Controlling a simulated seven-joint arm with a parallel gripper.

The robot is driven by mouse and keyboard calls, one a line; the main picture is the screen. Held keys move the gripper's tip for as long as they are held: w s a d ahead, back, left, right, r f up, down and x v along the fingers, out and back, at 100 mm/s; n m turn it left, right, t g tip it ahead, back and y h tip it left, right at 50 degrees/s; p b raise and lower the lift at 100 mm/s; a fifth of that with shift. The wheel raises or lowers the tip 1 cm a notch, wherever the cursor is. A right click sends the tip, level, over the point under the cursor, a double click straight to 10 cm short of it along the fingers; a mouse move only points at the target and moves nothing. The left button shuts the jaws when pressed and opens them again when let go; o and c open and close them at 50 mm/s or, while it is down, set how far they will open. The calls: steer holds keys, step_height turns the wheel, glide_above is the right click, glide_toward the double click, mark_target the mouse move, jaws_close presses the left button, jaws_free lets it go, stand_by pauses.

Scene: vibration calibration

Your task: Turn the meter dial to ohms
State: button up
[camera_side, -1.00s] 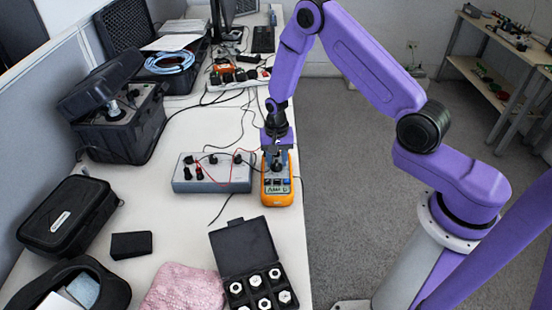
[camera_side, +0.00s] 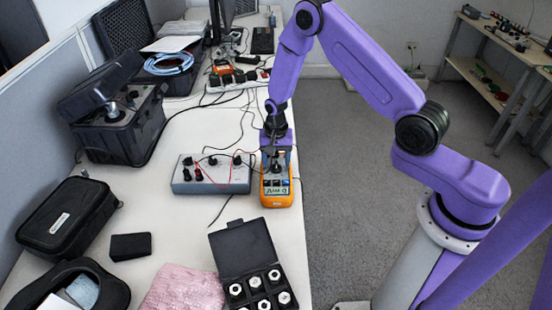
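The orange meter (camera_side: 278,198) lies near the right edge of the table, its display end toward the camera. Its small screen (camera_side: 276,190) shows text too small to read for sure. My gripper (camera_side: 276,168) points down over the meter's dial area. The dial is mostly hidden by the fingers, so its setting cannot be read. The fingers look close together at the dial, but whether they are shut on it is too small to tell.
A grey box (camera_side: 211,175) with black knobs and red and black leads stands just left of the meter. An open black case (camera_side: 245,255) of nuts and a pink cloth (camera_side: 184,288) lie nearer. Black cases (camera_side: 70,215) line the left side. Cables run across the table behind.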

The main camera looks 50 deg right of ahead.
mark_target(277, 165)
steer(key=shift+r, duration=0.1)
step_height(277, 165, up, 17)
steer(key=shift+r, duration=0.15)
stand_by(0.4)
steer(key=f+n, duration=1.1)
steer(key=n, duration=0.1)
steer(key=s+f+n, duration=0.1)
steer(key=f+n, duration=0.5)
steer(key=shift+a+f, duration=0.3)
stand_by(0.6)
steer(key=shift+c, duration=0.3)
steer(key=c, duration=1)
